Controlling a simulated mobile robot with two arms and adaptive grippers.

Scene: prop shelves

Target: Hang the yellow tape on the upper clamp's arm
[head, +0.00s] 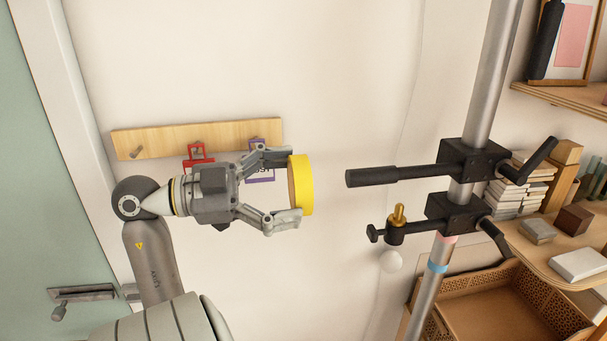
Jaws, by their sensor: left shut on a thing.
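The yellow tape (306,184) is a roll held upright at the fingertips of my left gripper (290,187), which is shut on it. The tape is seen nearly edge-on, with its brown inner side toward the gripper. The upper clamp (472,163) is black and grips a slanted metal pole. Its arm (385,176) is a black rod pointing left, its tip level with the tape and a short gap to the right of it. The lower clamp (454,213) sits just below, with a brass-coloured knob (397,213) on its shorter arm. My right gripper is not in view.
A wooden peg rail (170,139) with red and purple items hangs on the wall behind my gripper. Shelves on the right hold books (520,182), boxes and a brown crate (510,308). The metal pole (492,75) runs top to bottom. Space between tape and arm is clear.

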